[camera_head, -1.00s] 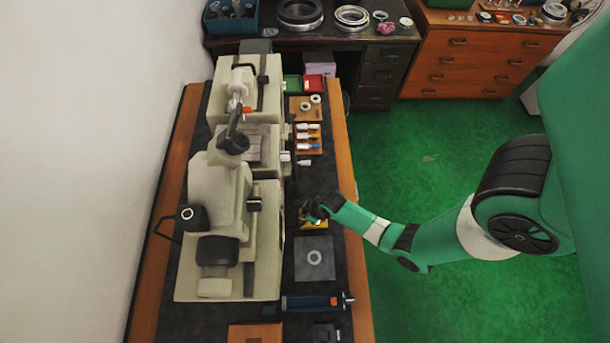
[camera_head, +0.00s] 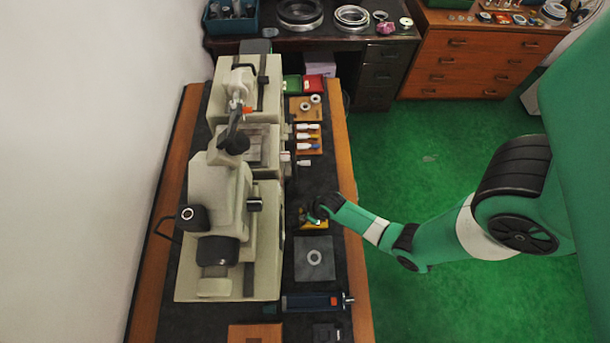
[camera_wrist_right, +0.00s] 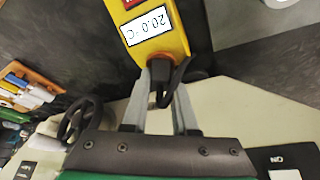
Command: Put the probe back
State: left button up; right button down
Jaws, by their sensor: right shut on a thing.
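A yellow meter (camera_wrist_right: 158,40) shows in the right wrist view with a display reading 20.0 °C. In the head view the meter (camera_head: 318,225) lies on the bench, partly under my right gripper (camera_head: 303,214). In the right wrist view my right gripper (camera_wrist_right: 161,82) is shut on the black probe (camera_wrist_right: 160,84), right at the end of the meter. A dark cable curves beside the probe. I cannot tell whether the probe touches the meter or is seated in it. My left gripper is not in view.
A large cream machine (camera_head: 230,275) stands left of the gripper. A grey plate (camera_head: 300,270) with a pale ring (camera_head: 314,257) lies nearer. A wooden rack (camera_head: 309,148) with coloured pens lies farther back. A blue tool (camera_head: 305,303) lies near the front.

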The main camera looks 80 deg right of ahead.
jog(key=shift+f+b, duration=0.3)
dwell(0.5)
jog(key=c, duration=0.6)
grip_release()
notch_tip(320, 180, up, 9)
jog(key=p, duration=0.8)
jog(key=shift+f, duration=0.25)
